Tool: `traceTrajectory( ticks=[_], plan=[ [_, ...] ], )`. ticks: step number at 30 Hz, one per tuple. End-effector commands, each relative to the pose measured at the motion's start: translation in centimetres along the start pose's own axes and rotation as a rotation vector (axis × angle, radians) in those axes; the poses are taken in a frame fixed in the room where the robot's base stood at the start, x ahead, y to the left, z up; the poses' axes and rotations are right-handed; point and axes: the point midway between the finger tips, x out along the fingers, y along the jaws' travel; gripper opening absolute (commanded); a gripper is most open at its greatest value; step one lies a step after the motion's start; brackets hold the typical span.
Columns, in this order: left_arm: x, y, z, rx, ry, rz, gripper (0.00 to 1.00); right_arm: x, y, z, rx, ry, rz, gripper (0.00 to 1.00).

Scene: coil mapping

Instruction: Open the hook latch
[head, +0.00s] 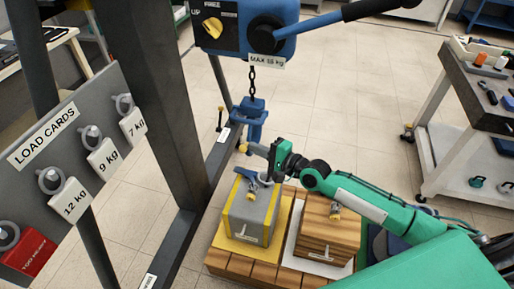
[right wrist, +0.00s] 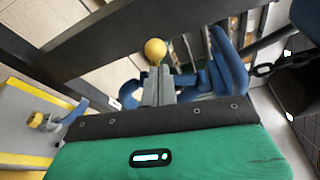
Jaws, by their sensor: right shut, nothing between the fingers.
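A blue hook (head: 250,112) hangs on a chain below the blue hoist; in the right wrist view the hook (right wrist: 228,70) is just beyond and to the right of my fingers. A yellow ball knob (head: 243,148) shows below the hook; it also shows in the right wrist view (right wrist: 155,50), right past the fingertips. My right gripper (head: 257,151) is shut and empty, its fingertips pointing at the knob; in the right wrist view the fingers (right wrist: 158,80) are together. I cannot tell whether they touch the knob. The latch's exact position is partly hidden. My left gripper is out of view.
A grey crate with yellow edges (head: 243,222) and a wooden crate (head: 325,232) stand below on a pallet (head: 224,263). A dark post (head: 155,100) stands left of the hook. A load-card board (head: 85,170) is at left, a tool cart (head: 460,150) at right.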

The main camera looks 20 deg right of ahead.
Motion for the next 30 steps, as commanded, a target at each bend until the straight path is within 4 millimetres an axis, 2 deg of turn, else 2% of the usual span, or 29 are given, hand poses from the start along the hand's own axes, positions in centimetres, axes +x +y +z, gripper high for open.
traceTrajectory(
  ticks=[5, 11, 23, 27, 30],
  plan=[
    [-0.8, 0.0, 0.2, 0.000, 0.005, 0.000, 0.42, -0.1, -0.5, 0.3, 0.034, 0.000, 0.011, 0.00],
    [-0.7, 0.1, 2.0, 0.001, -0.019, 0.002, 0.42, -0.1, -0.6, 0.4, 0.060, 0.000, 0.021, 0.00],
    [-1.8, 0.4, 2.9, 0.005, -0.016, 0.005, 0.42, -0.3, -1.3, 0.9, 0.140, 0.000, 0.048, 0.00],
    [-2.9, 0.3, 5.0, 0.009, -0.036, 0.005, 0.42, -0.4, -2.1, 1.3, 0.207, 0.000, 0.071, 0.00],
    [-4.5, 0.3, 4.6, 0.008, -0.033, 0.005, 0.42, -0.5, -2.9, 1.6, 0.276, 0.000, 0.094, 0.00]
  ],
)
